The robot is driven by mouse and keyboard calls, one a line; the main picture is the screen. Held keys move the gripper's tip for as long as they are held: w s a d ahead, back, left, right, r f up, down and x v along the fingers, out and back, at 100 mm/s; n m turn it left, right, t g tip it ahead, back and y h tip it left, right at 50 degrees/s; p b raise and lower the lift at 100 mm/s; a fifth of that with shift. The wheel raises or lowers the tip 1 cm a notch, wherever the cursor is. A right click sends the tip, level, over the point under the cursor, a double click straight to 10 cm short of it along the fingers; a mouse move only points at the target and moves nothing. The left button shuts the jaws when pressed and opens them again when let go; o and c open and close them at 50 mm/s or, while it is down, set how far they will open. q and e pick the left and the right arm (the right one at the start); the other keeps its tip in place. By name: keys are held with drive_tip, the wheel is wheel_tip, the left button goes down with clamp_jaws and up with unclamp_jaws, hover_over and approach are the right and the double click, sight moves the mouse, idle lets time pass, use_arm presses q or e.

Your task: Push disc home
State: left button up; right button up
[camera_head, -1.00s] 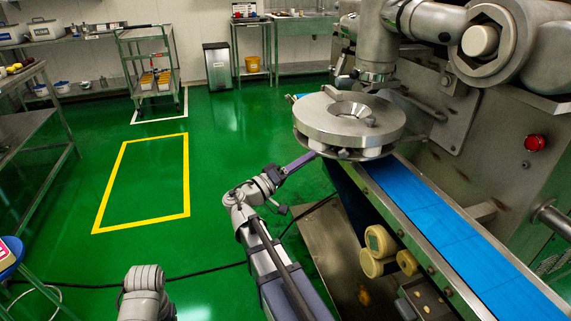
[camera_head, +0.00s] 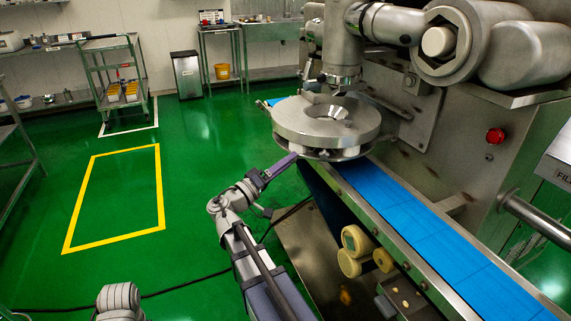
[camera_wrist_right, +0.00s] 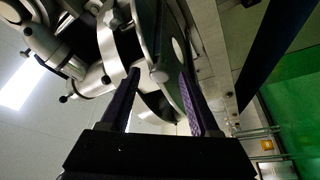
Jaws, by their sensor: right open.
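A round steel disc (camera_head: 362,129) with a central funnel-like opening sits level under the machine's vertical head, above the blue belt. My right gripper (camera_head: 295,156) is at the disc's near left edge, its purple fingers pointing at the rim. In the right wrist view, the fingers (camera_wrist_right: 160,78) are spread apart. The disc assembly (camera_wrist_right: 147,45) appears edge-on beyond and between them, with a round knob in the gap. I cannot tell whether a finger touches it. Of my left arm, only a grey link shows at the bottom left of the head view; its gripper is out of view.
The blue conveyor belt (camera_head: 420,226) runs from under the disc to the lower right. The machine body (camera_head: 455,130) with a red button (camera_head: 495,135) stands at right. Cream rollers (camera_head: 355,240) sit below the belt. Green floor at left is open, with a trolley (camera_head: 118,80) farther back.

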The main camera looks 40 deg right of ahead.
drive_tip(key=b+v, duration=0.1)
drive_tip(key=v, duration=0.6)
drive_tip(key=shift+a+b, duration=0.35)
drive_tip(key=shift+a, duration=0.05)
drive_tip(key=shift+f, duration=0.1)
drive_tip(key=p+x, duration=0.2)
drive_tip(key=x, duration=0.6)
drive_tip(key=shift+d, duration=0.15)
clamp_jaws()
idle(0.4)
idle(0.9)
